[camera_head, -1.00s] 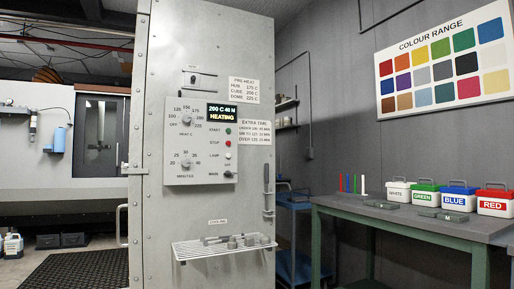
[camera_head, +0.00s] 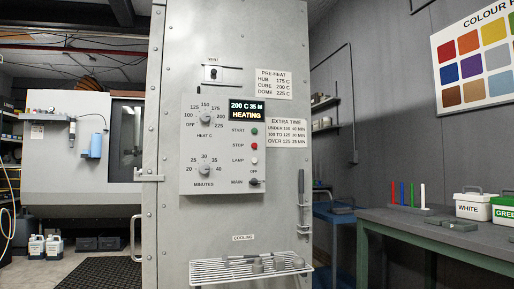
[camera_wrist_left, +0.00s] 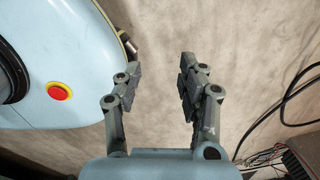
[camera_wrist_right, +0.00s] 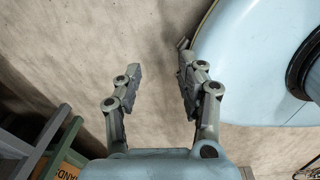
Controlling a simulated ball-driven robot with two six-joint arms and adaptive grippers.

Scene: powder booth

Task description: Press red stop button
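The red stop button (camera_head: 254,146) is a small round button on the grey control panel (camera_head: 222,180), beside the label STOP. A green START button (camera_head: 254,131) is above it and a white LAMP button (camera_head: 254,161) below. The display (camera_head: 247,111) reads 200 C 35 M, HEATING. My left gripper (camera_wrist_left: 155,78) is open and empty over the floor in the left wrist view. My right gripper (camera_wrist_right: 157,77) is open and empty in the right wrist view. Neither gripper shows in the head view, so both appear away from the panel.
Below the panel a wire cooling rack (camera_head: 215,272) juts out with grey parts on it. A vertical handle (camera_head: 301,200) is on the cabinet's right. A green-legged bench (camera_head: 440,238) with a white box (camera_head: 482,204) stands at right.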

